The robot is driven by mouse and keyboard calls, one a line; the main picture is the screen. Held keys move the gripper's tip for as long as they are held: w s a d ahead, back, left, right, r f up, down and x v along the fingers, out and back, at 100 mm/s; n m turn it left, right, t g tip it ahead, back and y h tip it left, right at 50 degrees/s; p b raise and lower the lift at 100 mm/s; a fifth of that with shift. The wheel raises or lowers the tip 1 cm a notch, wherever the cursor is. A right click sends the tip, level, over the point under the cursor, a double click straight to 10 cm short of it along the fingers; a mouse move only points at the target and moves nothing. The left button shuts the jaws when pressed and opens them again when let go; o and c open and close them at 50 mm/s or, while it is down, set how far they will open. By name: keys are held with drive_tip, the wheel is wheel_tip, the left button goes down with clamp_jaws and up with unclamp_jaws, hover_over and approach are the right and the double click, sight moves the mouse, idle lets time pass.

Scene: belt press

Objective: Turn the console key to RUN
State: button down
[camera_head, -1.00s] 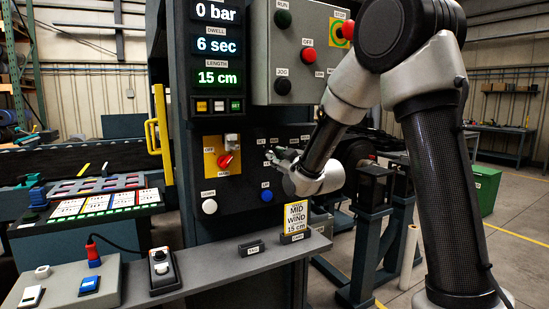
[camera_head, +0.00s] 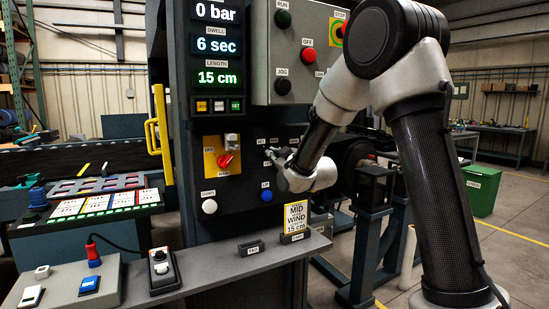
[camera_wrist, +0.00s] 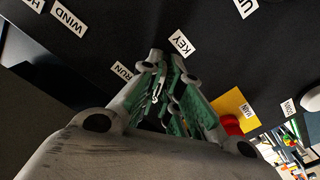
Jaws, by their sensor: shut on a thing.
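My gripper (camera_head: 280,156) is at the dark console panel (camera_head: 243,186), right of the red main switch (camera_head: 225,160). In the wrist view, its green-padded fingers (camera_wrist: 166,84) are shut on a small silvery piece, the key (camera_wrist: 157,90), between the pads. The KEY label (camera_wrist: 181,42) is just beyond the fingertips, and the RUN label (camera_wrist: 122,71) is beside them on the left. The fingers hide most of the key and its lock, so I cannot tell its exact angle.
The red switch on its yellow plate (camera_wrist: 232,104) is close to the fingers. A white button (camera_head: 209,206) and a blue button (camera_head: 266,196) are below on the panel. A ledge (camera_head: 215,264) with a MID WIND card (camera_head: 296,217) juts out underneath.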

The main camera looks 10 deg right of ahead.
drive_tip(key=shift+m, duration=0.3)
drive_tip(key=m, duration=1.1)
drive_tip(key=shift+m, duration=0.3)
idle(0.4)
drive_tip(key=c, duration=1.6)
unclamp_jaws()
drive_tip(key=v, duration=1.2)
